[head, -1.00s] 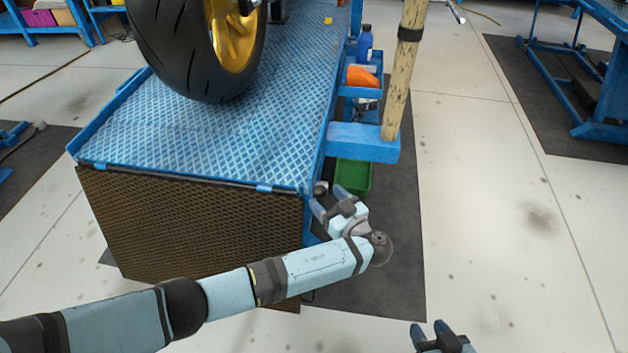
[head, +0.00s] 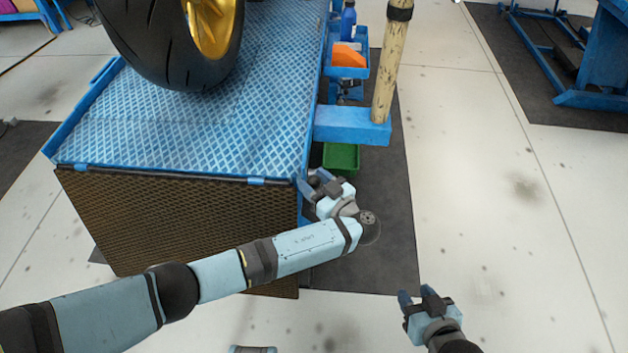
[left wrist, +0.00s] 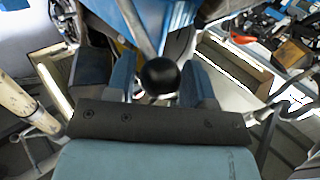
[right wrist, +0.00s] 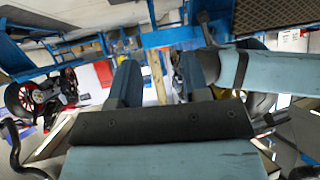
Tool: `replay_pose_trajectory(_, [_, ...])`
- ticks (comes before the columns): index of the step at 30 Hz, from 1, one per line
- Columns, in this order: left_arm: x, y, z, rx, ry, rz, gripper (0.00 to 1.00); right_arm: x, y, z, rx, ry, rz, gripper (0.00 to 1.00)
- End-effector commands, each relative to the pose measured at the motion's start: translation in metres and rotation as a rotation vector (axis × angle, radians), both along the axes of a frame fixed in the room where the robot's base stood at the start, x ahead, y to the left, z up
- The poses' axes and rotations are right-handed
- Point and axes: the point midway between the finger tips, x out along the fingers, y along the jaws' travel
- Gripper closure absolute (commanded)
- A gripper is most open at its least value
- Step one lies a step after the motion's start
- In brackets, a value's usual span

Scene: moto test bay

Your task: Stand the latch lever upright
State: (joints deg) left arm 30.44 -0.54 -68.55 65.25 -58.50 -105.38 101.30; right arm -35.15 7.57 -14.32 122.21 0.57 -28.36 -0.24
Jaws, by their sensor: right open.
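The latch lever shows as a round black knob (left wrist: 160,76) in the left wrist view, on a shaft that looks blue-grey and runs up out of the picture. The knob also shows as a dark ball in the head view (head: 314,182), beside the blue lift table's near right corner. My left gripper (head: 314,183) is open with its fingers either side of the knob; gaps show in the left wrist view (left wrist: 158,85). The lever's base is hidden. My right gripper (head: 416,293) is open and empty above the floor at the lower right.
The blue lift table (head: 200,130) carries a motorcycle wheel (head: 175,50). A mesh panel (head: 180,225) covers its near end. A blue bracket (head: 350,126) with a wooden post (head: 390,70) sticks out right, above a green bin (head: 341,157). Open floor lies to the right.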

Motion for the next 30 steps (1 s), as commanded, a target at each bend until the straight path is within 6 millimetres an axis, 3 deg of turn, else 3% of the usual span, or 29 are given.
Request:
replay_pose_trajectory(1, [0.000, 0.000, 0.000, 0.000, 0.000, 0.002, 0.65, 0.000, 0.000, 0.000, 0.000, 0.000, 0.000, 0.57])
replay_pose_trajectory(6, [0.000, 0.001, -0.001, 0.001, 0.001, 0.002, 1.00, 0.000, 0.000, 0.000, 0.000, -0.001, 0.000, 0.57])
replay_pose_trajectory(18, [0.016, 0.002, 0.015, 0.001, 0.236, 0.006, 1.00, -0.001, 0.000, 0.009, 0.006, 0.009, -0.004, 0.57])
replay_pose_trajectory(28, [0.018, 0.003, 0.014, 0.006, 0.256, 0.007, 1.00, -0.002, -0.001, 0.001, 0.004, 0.020, -0.005, 0.57])
replay_pose_trajectory(29, [0.018, 0.003, 0.014, 0.006, 0.256, 0.007, 0.51, -0.002, -0.001, 0.001, 0.004, 0.020, -0.005, 0.57])
replay_pose_trajectory(30, [0.018, 0.003, 0.014, 0.005, 0.255, 0.007, 0.42, -0.002, -0.001, 0.001, 0.004, 0.020, -0.005, 0.57])
